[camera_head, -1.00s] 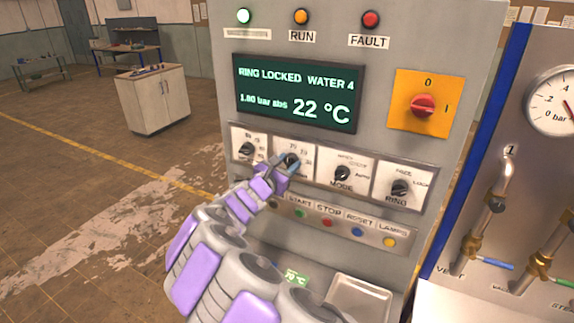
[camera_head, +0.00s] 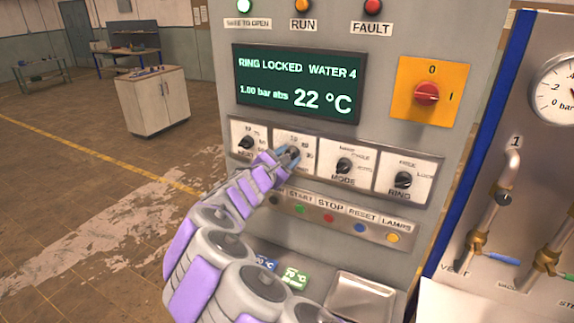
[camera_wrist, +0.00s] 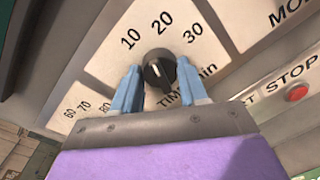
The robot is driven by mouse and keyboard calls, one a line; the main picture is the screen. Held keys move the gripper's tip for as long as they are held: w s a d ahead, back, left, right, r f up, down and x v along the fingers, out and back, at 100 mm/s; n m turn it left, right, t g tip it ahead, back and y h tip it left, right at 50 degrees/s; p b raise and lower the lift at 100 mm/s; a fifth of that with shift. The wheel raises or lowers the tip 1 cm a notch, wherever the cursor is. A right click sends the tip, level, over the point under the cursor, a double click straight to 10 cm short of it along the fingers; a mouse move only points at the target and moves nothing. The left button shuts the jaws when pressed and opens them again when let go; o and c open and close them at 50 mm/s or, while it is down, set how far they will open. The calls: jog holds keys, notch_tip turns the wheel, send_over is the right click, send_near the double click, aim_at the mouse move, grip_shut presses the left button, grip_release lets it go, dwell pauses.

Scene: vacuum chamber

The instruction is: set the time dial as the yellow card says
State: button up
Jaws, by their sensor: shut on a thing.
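The time dial (camera_wrist: 159,66) is a black knob on a white plate marked 10, 20, 30 and "TIME min" in the wrist view. My gripper (camera_wrist: 158,72) has its two blue fingers on either side of this knob, shut on it. In the head view my gripper (camera_head: 289,154) reaches the second plate from the left and partly hides the dial. A pale pointer line shows on the knob, but its exact reading is hard to tell. I see no yellow card in either view.
Other knobs are close by: heat (camera_head: 246,142) at left, mode (camera_head: 343,166) and ring (camera_head: 402,180) at right. Below is a button row (camera_head: 329,218). A blue card (camera_head: 265,263) and a green card (camera_head: 294,277) lie lower down. The display (camera_head: 298,84) reads "RING LOCKED".

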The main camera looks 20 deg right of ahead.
jog(key=shift+d+m+b, duration=0.1)
jog(key=shift+m+b, duration=1.95)
jog(key=shift+m, duration=0.15)
jog(key=shift+s, duration=0.1)
jog(key=o, duration=0.7)
jog(key=shift+o, duration=1.3)
jog(key=shift+s+r, duration=0.1)
jog(key=shift+s, duration=0.05)
jog(key=shift+o, duration=0.5)
jog(key=shift+a, duration=0.25)
jog(key=p+v, duration=0.1)
jog(key=v, duration=1.6)
jog(key=shift+p, duration=0.4)
